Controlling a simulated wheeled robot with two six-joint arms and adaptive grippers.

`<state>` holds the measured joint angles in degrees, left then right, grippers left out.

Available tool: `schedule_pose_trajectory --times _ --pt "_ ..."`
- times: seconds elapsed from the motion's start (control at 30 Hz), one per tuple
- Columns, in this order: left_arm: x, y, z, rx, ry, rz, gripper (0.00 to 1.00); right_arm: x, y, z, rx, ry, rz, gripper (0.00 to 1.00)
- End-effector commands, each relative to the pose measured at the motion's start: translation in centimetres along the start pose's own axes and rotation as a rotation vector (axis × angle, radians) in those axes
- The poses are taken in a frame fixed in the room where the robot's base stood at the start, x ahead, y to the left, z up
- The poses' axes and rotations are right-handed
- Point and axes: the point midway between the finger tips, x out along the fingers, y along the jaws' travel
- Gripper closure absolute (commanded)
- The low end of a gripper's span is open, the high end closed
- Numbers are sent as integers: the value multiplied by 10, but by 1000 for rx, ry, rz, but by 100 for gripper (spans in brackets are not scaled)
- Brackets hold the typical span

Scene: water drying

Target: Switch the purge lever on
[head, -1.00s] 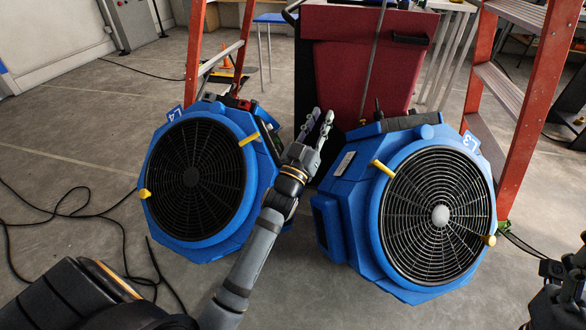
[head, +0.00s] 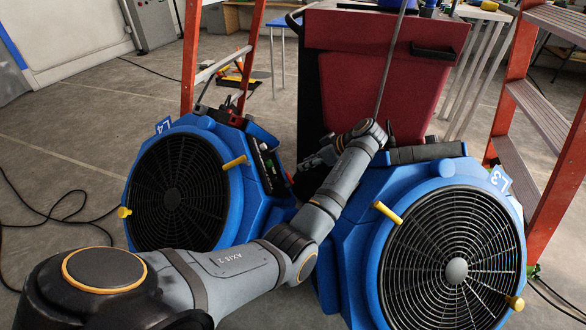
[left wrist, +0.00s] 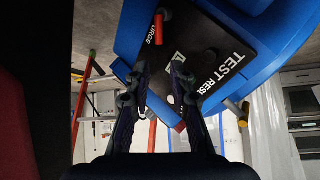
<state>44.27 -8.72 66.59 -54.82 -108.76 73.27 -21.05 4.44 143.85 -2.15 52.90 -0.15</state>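In the left wrist view, a red lever handle (left wrist: 158,28), apparently the purge lever, stands out from a black panel (left wrist: 215,38) beside lettering partly hidden, ending "URGE". The panel also reads "TEST" and "RESE". In the head view this panel (head: 268,165) is on the right side of the blue blower L4 (head: 240,200); the lever is not clear there. My left gripper (left wrist: 159,72) is open and empty, its fingertips overlapping the panel's lower part in that view, with the lever beyond them. In the head view the left gripper (head: 312,162) points at the panel, partly hidden by its own wrist. My right gripper is out of view.
A second blue blower L3 (head: 345,235) stands close on the right, below my left wrist. A dark red cart (head: 350,70) stands behind, and orange ladders (head: 190,60) rise at both sides. A black cable (head: 60,215) lies on the floor at left.

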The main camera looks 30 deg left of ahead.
Motion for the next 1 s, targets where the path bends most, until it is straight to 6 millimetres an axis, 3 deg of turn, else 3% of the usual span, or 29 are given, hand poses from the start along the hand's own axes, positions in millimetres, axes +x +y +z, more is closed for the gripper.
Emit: schedule_pose_trajectory --times 0.2,0.43,0.83,1.0 --pt "50 0 4 0 3 -2 78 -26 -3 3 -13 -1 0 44" --pt "89 0 3 1 1 1 78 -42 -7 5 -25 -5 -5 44" --pt "98 0 1 2 -1 2 78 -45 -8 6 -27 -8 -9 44" --pt "98 0 1 2 -1 2 99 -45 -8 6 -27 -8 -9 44"
